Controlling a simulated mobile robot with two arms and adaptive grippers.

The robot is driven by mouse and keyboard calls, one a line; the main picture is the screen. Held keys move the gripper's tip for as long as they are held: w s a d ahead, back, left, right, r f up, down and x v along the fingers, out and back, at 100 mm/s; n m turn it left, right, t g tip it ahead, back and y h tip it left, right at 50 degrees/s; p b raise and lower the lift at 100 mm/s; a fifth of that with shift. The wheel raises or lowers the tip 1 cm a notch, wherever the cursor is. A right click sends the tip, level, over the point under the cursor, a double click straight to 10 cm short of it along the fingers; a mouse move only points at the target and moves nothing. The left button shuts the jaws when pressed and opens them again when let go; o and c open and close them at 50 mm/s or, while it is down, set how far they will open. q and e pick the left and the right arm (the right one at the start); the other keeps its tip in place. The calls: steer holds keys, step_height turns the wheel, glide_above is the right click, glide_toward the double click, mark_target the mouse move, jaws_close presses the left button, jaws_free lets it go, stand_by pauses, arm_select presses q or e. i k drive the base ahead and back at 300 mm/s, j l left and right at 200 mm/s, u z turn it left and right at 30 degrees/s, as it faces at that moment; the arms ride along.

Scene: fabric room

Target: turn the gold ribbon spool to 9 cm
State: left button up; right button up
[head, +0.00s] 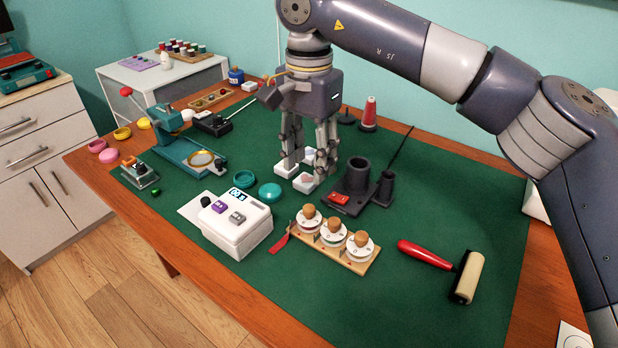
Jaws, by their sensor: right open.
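A wooden rack (345,262) near the front of the green mat holds three spools with white dial tops and round wooden knobs: a left spool (308,221), a middle spool (333,235) and a right spool (360,249). Their ribbon colours and dial marks are too small to read surely, so I cannot tell which is the gold one. A red ribbon tail (281,242) lies at the rack's left end. My right gripper (306,178) points down, open and empty, behind the rack and apart from the spools. My left gripper is out of view.
A white device (236,228) with a small display stands left of the rack. A black holder with a red switch (340,198) stands close right of the gripper. A red-handled roller (440,262) lies at the right. A teal press (185,150) stands at the left.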

mark_target(360, 246)
steer(key=k, duration=1.5)
